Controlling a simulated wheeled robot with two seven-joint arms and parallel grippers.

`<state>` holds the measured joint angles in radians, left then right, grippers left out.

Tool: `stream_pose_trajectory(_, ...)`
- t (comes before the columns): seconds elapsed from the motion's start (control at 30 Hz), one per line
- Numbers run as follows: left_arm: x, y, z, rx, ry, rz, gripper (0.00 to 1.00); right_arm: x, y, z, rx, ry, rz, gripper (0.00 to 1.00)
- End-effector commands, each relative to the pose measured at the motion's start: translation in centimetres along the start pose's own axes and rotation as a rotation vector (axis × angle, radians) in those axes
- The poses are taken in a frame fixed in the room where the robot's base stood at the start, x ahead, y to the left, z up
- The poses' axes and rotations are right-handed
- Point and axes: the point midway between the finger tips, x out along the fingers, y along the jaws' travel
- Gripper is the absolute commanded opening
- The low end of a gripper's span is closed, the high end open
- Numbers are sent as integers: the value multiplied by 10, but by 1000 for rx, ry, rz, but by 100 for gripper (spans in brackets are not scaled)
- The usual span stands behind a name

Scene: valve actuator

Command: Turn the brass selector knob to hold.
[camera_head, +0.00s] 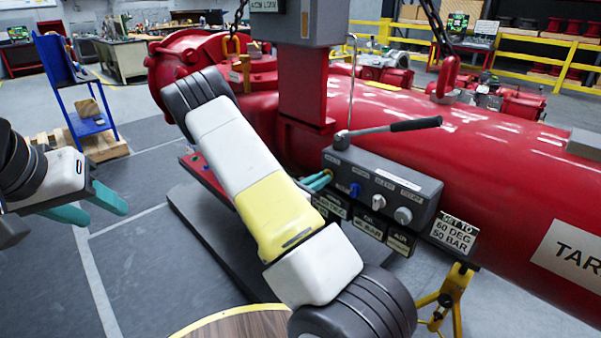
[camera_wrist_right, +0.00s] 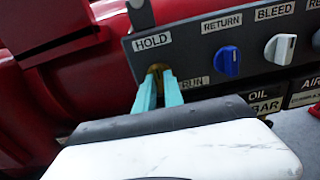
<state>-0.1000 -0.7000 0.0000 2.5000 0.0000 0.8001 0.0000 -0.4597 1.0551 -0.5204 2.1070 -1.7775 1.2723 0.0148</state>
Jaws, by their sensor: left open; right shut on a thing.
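The brass selector knob (camera_wrist_right: 156,70) sits on the dark grey control panel (camera_wrist_right: 185,48), below the HOLD label (camera_wrist_right: 152,41) and up and left of the RUN label (camera_wrist_right: 194,82). My right gripper (camera_wrist_right: 158,82) is shut on the knob, with one teal finger on each side. The fingers cover most of it, so I cannot tell which way its pointer faces. In the head view the right fingers (camera_head: 318,181) reach the panel's left end. My left gripper (camera_head: 95,207) is open and empty, far left of the panel.
A blue knob (camera_wrist_right: 228,61), labelled RETURN, and a white knob (camera_wrist_right: 278,48), labelled BLEED, are right of the brass one. A grey knob (camera_head: 403,215) is further right. A lever with a black handle (camera_head: 414,124) extends above the panel. A large red pipe (camera_head: 490,150) stands behind.

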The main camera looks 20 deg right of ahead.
Motion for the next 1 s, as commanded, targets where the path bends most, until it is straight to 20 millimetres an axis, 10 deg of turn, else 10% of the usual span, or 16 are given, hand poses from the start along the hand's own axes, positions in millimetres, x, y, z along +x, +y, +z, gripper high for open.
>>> stream_pose_trajectory(0.3,0,0,0,0,0,0,46,-1,0,-1,-2,2,1,0)
stream_pose_trajectory(0.43,0,0,0,0,0,0,46,-1,0,-1,-1,2,1,35)
stream_pose_trajectory(1.0,0,0,0,0,0,0,46,-35,1,0,0,1,5,35)
